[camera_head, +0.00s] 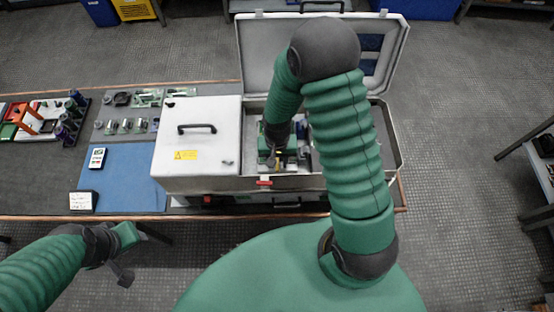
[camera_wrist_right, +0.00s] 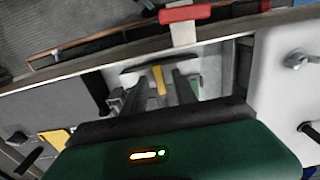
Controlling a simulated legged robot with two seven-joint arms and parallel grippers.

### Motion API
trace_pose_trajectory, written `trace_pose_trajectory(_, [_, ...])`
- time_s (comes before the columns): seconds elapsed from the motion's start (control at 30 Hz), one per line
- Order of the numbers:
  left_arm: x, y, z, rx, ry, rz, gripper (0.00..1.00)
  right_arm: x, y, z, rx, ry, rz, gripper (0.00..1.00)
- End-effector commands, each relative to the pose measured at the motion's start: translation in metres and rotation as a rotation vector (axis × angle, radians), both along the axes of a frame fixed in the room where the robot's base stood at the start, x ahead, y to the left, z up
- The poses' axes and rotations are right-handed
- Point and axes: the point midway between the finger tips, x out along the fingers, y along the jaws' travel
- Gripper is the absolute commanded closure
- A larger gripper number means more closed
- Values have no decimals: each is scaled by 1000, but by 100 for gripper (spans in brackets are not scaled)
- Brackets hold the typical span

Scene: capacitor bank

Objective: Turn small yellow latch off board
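The small yellow latch (camera_wrist_right: 159,80) shows in the right wrist view as a short upright yellow bar in front of a pale panel. My right gripper (camera_wrist_right: 158,88) has its two dark fingers apart, one on each side of the latch, with gaps visible. In the head view my right gripper (camera_head: 277,160) reaches down into the open grey case (camera_head: 392,150); the latch there is small and mostly hidden by the gripper. My left gripper (camera_head: 138,256) is open and empty at the lower left, in front of the table edge.
A red latch (camera_wrist_right: 186,13) sits on the case's front rim, close to my right gripper. A white lidded box (camera_head: 215,150) with a black handle stands left of the opening. A blue mat (camera_head: 125,177) lies further left. The raised lid (camera_head: 258,55) stands behind.

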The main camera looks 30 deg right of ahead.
Motion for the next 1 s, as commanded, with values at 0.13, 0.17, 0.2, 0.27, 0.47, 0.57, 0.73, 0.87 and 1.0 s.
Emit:
trace_pose_trajectory(0.13, [0, 0, 0, 0, 0, 0, 62, 0, 0, 0, 0, 0, 0, 69])
trace_pose_trajectory(0.17, [0, 0, 0, 0, 0, 0, 62, 0, 0, 0, 0, 0, 0, 73])
trace_pose_trajectory(0.2, [0, 0, 0, 0, 0, 0, 62, 0, 0, 0, 0, 0, 0, 78])
trace_pose_trajectory(0.27, [0, 0, 0, 0, 0, 0, 62, 0, 0, 0, 0, 0, 0, 86])
trace_pose_trajectory(0.47, [0, 0, 0, 0, 0, 0, 62, 0, 0, 0, 0, 0, 0, 100])
trace_pose_trajectory(0.57, [0, 0, 0, 0, 0, 0, 62, 0, 0, 1, 0, 0, 0, 100])
trace_pose_trajectory(0.73, [0, 0, 0, 0, 0, 0, 62, 0, 0, 1, 0, 0, 4, 100])
trace_pose_trajectory(0.87, [0, 0, 0, 0, 0, 0, 62, 0, 0, 1, 0, 0, 26, 100])
trace_pose_trajectory(1.0, [0, 0, 1, 0, 0, 0, 62, 0, 0, 1, 0, 0, 79, 100])
